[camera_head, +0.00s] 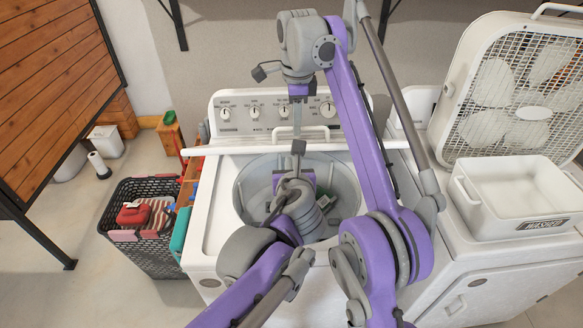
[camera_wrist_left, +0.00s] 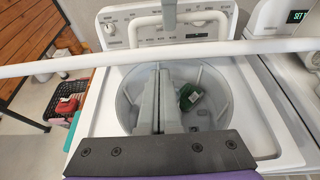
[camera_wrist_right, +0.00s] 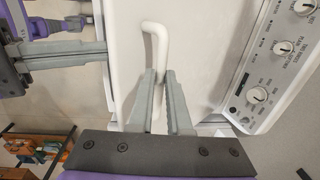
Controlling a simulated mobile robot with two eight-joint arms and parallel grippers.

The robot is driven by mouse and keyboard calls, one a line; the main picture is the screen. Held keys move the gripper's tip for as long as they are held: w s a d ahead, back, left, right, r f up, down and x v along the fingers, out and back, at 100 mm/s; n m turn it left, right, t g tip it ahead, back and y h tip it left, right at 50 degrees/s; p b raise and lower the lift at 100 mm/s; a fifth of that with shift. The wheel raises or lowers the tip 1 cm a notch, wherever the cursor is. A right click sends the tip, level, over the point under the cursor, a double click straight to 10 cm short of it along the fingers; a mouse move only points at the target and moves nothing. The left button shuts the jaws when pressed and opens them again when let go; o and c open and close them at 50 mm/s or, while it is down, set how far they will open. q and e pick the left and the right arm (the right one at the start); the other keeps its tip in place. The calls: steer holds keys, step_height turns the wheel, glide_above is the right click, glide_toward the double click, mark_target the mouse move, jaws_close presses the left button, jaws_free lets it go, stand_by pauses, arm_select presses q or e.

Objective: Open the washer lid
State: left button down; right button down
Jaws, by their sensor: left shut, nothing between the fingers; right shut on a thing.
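The white washer (camera_head: 210,215) stands in the middle with its drum open to view. Its lid (camera_head: 235,148) is raised and seen nearly edge-on as a white bar across the opening; it also crosses the left wrist view (camera_wrist_left: 60,64). The lid's white handle (camera_head: 284,132) faces the control panel. My right gripper (camera_head: 298,127) comes down from above and is shut on the handle, which shows between its fingers in the right wrist view (camera_wrist_right: 157,50). My left gripper (camera_head: 298,147) is shut and empty, over the drum on the lid's other side. I cannot tell whether it touches the lid.
Green cloth (camera_wrist_left: 190,97) lies in the drum. The control panel (camera_head: 270,113) stands behind the lid. A white fan (camera_head: 515,95) and white bin (camera_head: 515,205) stand on the neighbouring machine. A dark basket (camera_head: 150,235) with clothes stands on the floor left of the washer.

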steer(key=shift+w+f, duration=0.2)
steer(key=shift+w, duration=0.05)
